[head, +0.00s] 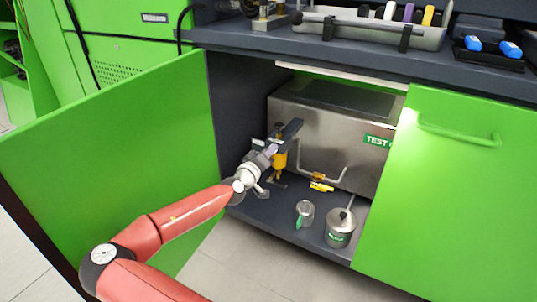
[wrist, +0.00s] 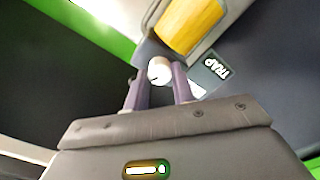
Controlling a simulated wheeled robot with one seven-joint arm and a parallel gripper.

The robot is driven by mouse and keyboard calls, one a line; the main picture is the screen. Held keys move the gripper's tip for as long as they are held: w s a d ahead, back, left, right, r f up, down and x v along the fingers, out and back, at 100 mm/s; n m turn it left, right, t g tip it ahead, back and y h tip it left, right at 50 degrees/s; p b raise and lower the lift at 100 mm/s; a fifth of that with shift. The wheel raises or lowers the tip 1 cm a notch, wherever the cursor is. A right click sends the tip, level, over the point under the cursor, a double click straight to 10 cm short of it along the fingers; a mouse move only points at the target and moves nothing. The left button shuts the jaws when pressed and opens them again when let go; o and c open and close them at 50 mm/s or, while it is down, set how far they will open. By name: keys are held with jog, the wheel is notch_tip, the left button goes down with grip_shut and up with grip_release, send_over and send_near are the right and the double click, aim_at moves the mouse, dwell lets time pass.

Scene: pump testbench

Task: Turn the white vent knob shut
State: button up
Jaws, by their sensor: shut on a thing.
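The white vent knob (wrist: 159,70) shows in the wrist view as a small round white piece between the purple fingertips of my gripper (wrist: 157,80). My gripper is shut on it. Beside the knob in the wrist view is a yellow body (wrist: 190,27), with a label reading TRAP (wrist: 215,72) to its right. In the head view my gripper (head: 272,150) reaches into the open cabinet, in front of the yellow body (head: 280,162). The knob is hidden there by my gripper and wrist. I cannot tell how far the knob is turned.
A steel tank (head: 330,125) fills the back of the cabinet. A pipe with a yellow valve handle (head: 321,186), a clear beaker (head: 305,212) and a lidded metal can (head: 340,228) are to the right. Green doors stand at left (head: 110,150) and right (head: 450,190).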

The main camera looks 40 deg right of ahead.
jog(key=n, duration=0.5)
jog(key=shift+f+n, duration=0.1)
jog(key=shift+n, duration=0.3)
dwell(0.4)
jog(key=o, duration=1)
jog(key=shift+a, duration=0.1)
jog(key=v, duration=0.7)
jog(key=shift+a+p, duration=0.3)
jog(key=shift+s, duration=0.1)
